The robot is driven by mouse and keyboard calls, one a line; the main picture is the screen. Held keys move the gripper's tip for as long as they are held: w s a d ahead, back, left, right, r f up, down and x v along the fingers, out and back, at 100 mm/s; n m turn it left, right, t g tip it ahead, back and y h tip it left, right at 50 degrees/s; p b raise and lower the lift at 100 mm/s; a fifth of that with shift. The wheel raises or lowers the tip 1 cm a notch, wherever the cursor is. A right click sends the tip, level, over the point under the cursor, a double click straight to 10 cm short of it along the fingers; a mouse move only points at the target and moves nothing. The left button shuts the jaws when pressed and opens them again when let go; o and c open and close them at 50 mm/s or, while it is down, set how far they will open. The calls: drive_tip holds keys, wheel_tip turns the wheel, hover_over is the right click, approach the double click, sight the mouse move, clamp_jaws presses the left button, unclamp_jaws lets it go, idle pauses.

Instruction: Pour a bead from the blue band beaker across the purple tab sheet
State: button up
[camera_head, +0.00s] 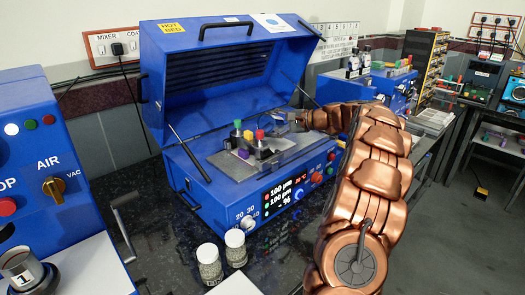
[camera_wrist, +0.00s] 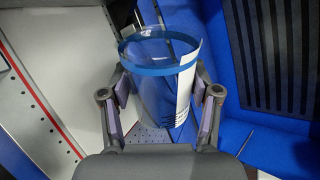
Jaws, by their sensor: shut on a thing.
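The blue band beaker (camera_wrist: 158,90) is a clear cup with a blue band around its rim and a white label on its side. My gripper (camera_wrist: 158,98) is shut on its sides in the wrist view. I cannot make out what is inside the beaker. In the head view my gripper (camera_head: 299,122) is over the right rear of the blue coater's bed, under the raised lid, and the beaker is hard to make out there.
The coater (camera_head: 220,187) has its lid (camera_head: 220,65) propped open behind the bed. A dark block with green, red and yellow knobs (camera_head: 247,148) sits on the bed. Two jars (camera_head: 209,264) stand on the dark counter in front. Another blue machine (camera_head: 75,190) stands at left.

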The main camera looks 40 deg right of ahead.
drive_tip(key=shift+a+f+n+b, duration=0.1)
drive_tip(key=shift+f+n+b, duration=0.25)
drive_tip(key=shift+b, duration=1.25)
idle(0.5)
drive_tip(key=shift+a+r+n+h+b, duration=0.1)
drive_tip(key=shift+r+n+h+b, duration=0.15)
drive_tip(key=shift+b, duration=0.2)
idle(0.5)
drive_tip(key=r+m+p, duration=0.1)
drive_tip(key=p, duration=0.3)
drive_tip(key=m+y+p, duration=0.1)
drive_tip(key=p, duration=0.4)
drive_tip(key=shift+d+r, duration=0.2)
drive_tip(key=shift+r, duration=0.15)
drive_tip(key=shift+d+m+p, duration=0.1)
drive_tip(key=shift+m+p, duration=0.2)
drive_tip(key=shift+p, duration=0.3)
drive_tip(key=shift+f+y, duration=0.25)
drive_tip(key=shift+f, duration=0.05)
drive_tip(key=shift+m+p, duration=0.6)
drive_tip(key=shift+p, duration=0.65)
